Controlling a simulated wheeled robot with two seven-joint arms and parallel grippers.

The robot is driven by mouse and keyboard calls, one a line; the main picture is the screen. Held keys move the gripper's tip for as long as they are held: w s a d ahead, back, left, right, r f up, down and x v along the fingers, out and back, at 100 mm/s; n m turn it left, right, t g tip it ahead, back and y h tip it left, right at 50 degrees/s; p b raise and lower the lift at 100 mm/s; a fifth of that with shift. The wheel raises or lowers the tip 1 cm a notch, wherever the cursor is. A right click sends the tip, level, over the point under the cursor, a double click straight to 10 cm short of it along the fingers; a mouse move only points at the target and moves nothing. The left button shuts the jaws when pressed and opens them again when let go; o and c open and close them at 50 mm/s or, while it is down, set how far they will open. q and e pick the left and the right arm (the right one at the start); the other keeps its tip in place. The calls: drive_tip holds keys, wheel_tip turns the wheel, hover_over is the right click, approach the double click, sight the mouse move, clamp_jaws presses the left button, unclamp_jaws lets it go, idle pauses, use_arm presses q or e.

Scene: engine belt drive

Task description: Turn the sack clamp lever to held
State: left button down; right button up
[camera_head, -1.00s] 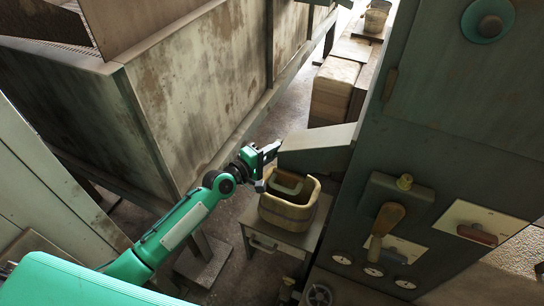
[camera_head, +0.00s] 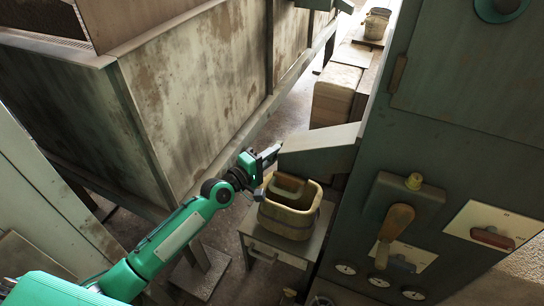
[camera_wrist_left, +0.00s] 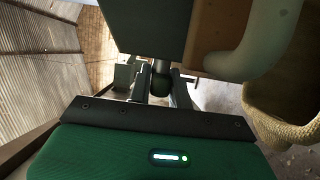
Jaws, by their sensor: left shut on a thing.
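My left gripper (camera_head: 265,162) is at the left side of the grey-green spout (camera_head: 318,150) that juts from the machine cabinet. In the left wrist view its two fingers (camera_wrist_left: 162,92) are closed around a dark rounded grip (camera_wrist_left: 162,77), which seems to be the sack clamp lever. The grip sits just under a dark green box-like part (camera_wrist_left: 145,28). The rest of the lever is hidden, and its marked position cannot be read. My right gripper is not in view.
A beige woven-looking tub (camera_head: 288,222) stands on a small table (camera_head: 272,246) below the spout, close to my gripper. A big weathered bin (camera_head: 200,85) is on the left. The cabinet carries a wooden-handled lever (camera_head: 396,225), a red handle (camera_head: 492,238) and several dials.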

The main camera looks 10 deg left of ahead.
use_arm(q)
drive_tip(key=shift+s+f, duration=0.1)
drive_tip(key=shift+f, duration=0.05)
drive_tip(key=c, duration=1.3)
unclamp_jaws()
drive_tip(key=v, duration=0.7)
drive_tip(key=shift+s+a, duration=0.1)
drive_tip(key=shift+s, duration=0.1)
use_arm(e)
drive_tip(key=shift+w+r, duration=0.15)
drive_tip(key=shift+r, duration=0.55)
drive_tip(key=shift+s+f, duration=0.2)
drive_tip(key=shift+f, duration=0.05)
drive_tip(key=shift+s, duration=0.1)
